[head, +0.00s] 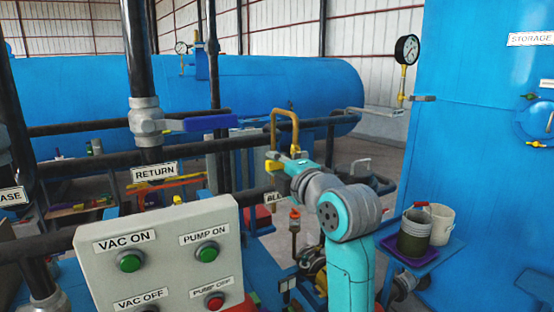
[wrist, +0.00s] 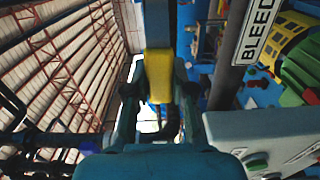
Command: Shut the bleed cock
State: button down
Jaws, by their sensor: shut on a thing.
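The bleed cock shows as a yellow handle (wrist: 158,72) in the wrist view, between the two fingers of my gripper (wrist: 158,95). My gripper is shut on this handle. In the head view my gripper (head: 285,163) is at the middle, below a bent brass pipe (head: 285,115), with a small yellow part of the handle (head: 272,165) showing at its tip. The cock's body is mostly hidden by my gripper and arm. A partly covered label beginning "BLE" (head: 271,198) is just below; the wrist view shows a BLEED label (wrist: 257,32) on a dark pipe.
A grey control box (head: 160,255) with green and red buttons stands at the front left. A RETURN pipe valve with a blue lever (head: 207,123) is left of my gripper. A blue tank (head: 480,150) and a shelf with buckets (head: 415,232) are at right.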

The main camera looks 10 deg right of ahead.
jog(key=shift+f, duration=0.25)
dwell(0.3)
jog(key=c, duration=1)
grip_release()
jog(key=shift+o, duration=0.2)
jog(key=v, duration=1.2)
